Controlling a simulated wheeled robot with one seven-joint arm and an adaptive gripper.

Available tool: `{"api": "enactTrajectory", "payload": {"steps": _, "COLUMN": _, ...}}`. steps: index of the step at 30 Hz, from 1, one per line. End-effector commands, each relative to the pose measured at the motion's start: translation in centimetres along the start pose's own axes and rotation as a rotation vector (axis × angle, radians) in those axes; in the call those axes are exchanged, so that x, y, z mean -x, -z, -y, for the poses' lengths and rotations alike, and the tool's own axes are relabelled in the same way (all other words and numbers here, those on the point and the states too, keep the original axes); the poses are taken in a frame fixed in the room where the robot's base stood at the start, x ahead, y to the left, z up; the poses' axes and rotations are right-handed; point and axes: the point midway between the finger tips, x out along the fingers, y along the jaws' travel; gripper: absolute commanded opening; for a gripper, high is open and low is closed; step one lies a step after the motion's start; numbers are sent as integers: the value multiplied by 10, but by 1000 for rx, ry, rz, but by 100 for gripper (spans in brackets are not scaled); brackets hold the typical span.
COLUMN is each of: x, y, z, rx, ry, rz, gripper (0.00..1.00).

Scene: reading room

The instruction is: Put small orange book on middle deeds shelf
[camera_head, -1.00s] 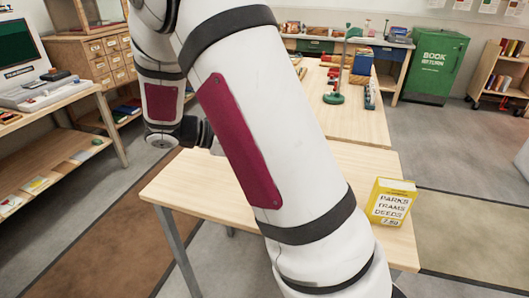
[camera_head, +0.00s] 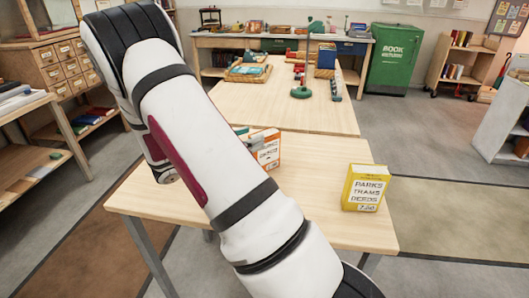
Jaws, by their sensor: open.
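An orange book (camera_head: 265,135) with a white lettered label stands on the near wooden table, partly hidden behind my arm. Its label is too small to read. A yellow box-like book (camera_head: 366,188) lettered "PARKS TRAMS DEEDS" stands upright to its right, near the table's right edge. My arm crosses the middle of the view, and my gripper does not show; the arm hides that area. I cannot tell which shelf is the middle deeds shelf.
The near table (camera_head: 310,222) is bare between the books and its front edge. A longer table (camera_head: 300,112) behind holds a tray and a green stand. A green book-return bin (camera_head: 394,60), a wooden book cart (camera_head: 462,62) and a grey shelf (camera_head: 500,120) stand right. Drawers (camera_head: 62,65) stand left.

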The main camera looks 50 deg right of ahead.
Motion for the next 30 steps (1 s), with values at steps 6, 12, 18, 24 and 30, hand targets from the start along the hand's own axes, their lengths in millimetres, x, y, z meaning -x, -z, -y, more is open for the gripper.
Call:
{"api": "enactTrajectory", "payload": {"steps": 6, "x": -15, "y": 3, "z": 0, "rx": 1, "ry": 2, "rz": -1, "gripper": 57}}
{"api": "enactTrajectory", "payload": {"steps": 12, "x": -44, "y": 9, "z": 0, "rx": -1, "ry": 2, "rz": 0, "gripper": 57}}
{"api": "enactTrajectory", "payload": {"steps": 18, "x": -57, "y": 9, "z": -1, "rx": -1, "ry": -1, "rz": -2, "gripper": 57}}
{"api": "enactTrajectory", "payload": {"steps": 24, "x": -58, "y": 9, "z": -1, "rx": -1, "ry": -1, "rz": -1, "gripper": 57}}
{"api": "enactTrajectory", "payload": {"steps": 30, "x": -58, "y": 9, "z": -1, "rx": -1, "ry": -1, "rz": -1, "gripper": 14}}
